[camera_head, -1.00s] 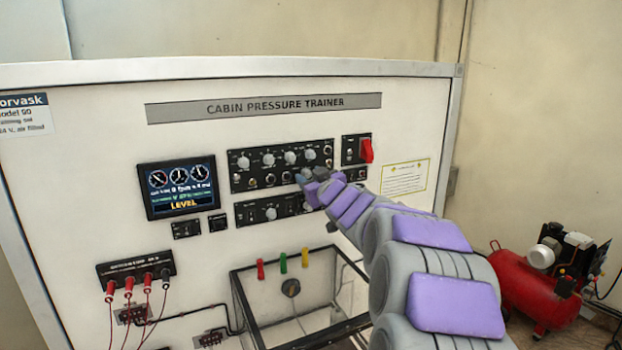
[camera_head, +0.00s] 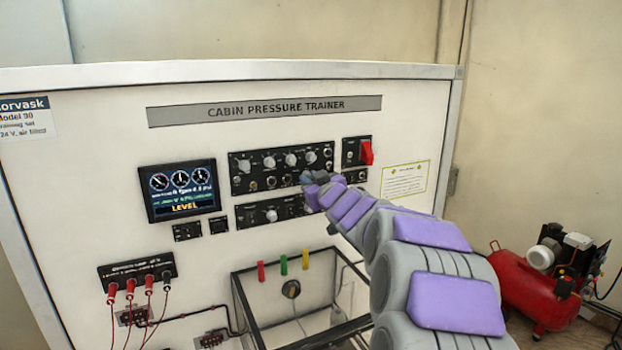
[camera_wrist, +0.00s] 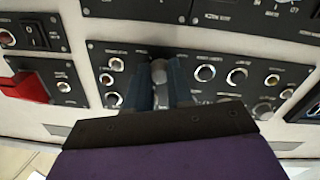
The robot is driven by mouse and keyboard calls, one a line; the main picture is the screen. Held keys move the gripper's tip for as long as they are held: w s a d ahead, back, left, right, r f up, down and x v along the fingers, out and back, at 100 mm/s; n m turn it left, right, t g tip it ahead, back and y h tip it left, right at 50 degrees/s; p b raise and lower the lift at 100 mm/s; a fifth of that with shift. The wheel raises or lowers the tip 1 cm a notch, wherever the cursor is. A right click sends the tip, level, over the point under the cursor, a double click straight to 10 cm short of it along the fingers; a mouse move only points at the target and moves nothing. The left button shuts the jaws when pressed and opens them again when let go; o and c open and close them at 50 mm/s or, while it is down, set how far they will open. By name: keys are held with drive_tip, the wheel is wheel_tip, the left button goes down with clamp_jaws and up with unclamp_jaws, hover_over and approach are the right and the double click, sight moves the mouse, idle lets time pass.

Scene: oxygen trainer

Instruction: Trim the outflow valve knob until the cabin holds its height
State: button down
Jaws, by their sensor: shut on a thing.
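The main black control panel (camera_head: 242,185) on the white trainer carries rows of round knobs and switches. My gripper (camera_head: 308,178) is at its lower row, right of centre. In the wrist view, turned upside down, my gripper's two blue-grey fingers are closed on a small grey knob (camera_wrist: 159,69), on either side of it. The knob's label is hidden or unreadable, so I cannot tell its name. The display (camera_head: 181,189) shows three round gauges, blurred lines of text and the yellow word LEVEL.
A red guarded switch (camera_head: 366,152) is right of the panel, also in the wrist view (camera_wrist: 25,86). A second panel (camera_head: 245,216) lies just below. An open glass-sided box (camera_head: 240,300) juts out under it. A red compressor (camera_head: 525,290) stands at the right.

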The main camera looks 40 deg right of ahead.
drive_tip(key=c, duration=1)
unclamp_jaws()
drive_tip(key=v, duration=1.7)
drive_tip(key=shift+s+a, duration=0.1)
